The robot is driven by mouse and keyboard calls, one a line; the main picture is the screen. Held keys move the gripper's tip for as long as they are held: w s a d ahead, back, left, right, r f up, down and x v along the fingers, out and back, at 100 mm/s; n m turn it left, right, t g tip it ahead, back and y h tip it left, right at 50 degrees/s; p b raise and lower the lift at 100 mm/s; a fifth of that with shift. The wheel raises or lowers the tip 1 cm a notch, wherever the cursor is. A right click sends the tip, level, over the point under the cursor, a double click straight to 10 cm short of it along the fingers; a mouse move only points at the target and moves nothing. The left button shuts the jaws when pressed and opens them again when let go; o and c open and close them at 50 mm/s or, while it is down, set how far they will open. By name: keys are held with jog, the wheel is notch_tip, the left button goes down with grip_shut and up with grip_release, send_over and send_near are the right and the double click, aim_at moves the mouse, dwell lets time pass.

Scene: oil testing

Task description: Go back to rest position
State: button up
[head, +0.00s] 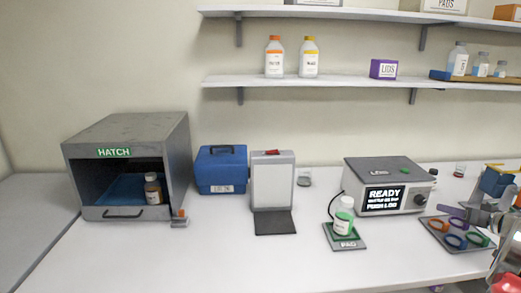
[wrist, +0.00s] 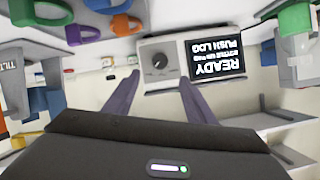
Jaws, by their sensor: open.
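My gripper (wrist: 159,80) is open in the wrist view, with its two dark purple fingers apart and nothing between them. The wrist view is upside down and shows the analyser (wrist: 165,60) with its knob and screen beyond the fingertips. In the head view my arm is at the far right edge, partly cut off, and my gripper (head: 455,212) is above the tray of coloured rings. The analyser (head: 375,182) stands to its left, its screen reading READY. A white bottle with a green band (head: 344,218) stands on the PAD plate (head: 346,243), apart from my gripper.
A grey hatch box (head: 155,128) at left holds a brown bottle (head: 153,190). A blue case (head: 221,170) and a white panel stand (head: 272,180) are at the back. The tray (head: 433,231) holds coloured rings. The front left of the bench is clear.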

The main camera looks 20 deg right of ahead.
jog(key=s+d+f+m+g+h, duration=0.25)
jog(key=s+d+g+h, duration=0.25)
jog(key=s+d+h, duration=0.25)
jog(key=s+a+r+n+g+y, duration=0.1)
jog(key=s+a+r+n+y, duration=0.1)
jog(key=a, duration=2.2)
jog(key=s+a+r+n+g+y, duration=0.1)
jog(key=s+a+r+n+y, duration=0.1)
jog(key=a, duration=2.3)
jog(key=s+a+r+n+y, duration=0.2)
jog(key=s+a+n+y, duration=0.2)
jog(key=a, duration=2.1)
jog(key=shift+s+a+r+g+y, duration=0.25)
jog(key=shift+s+g+y, duration=0.15)
jog(key=shift+s+y, duration=0.55)
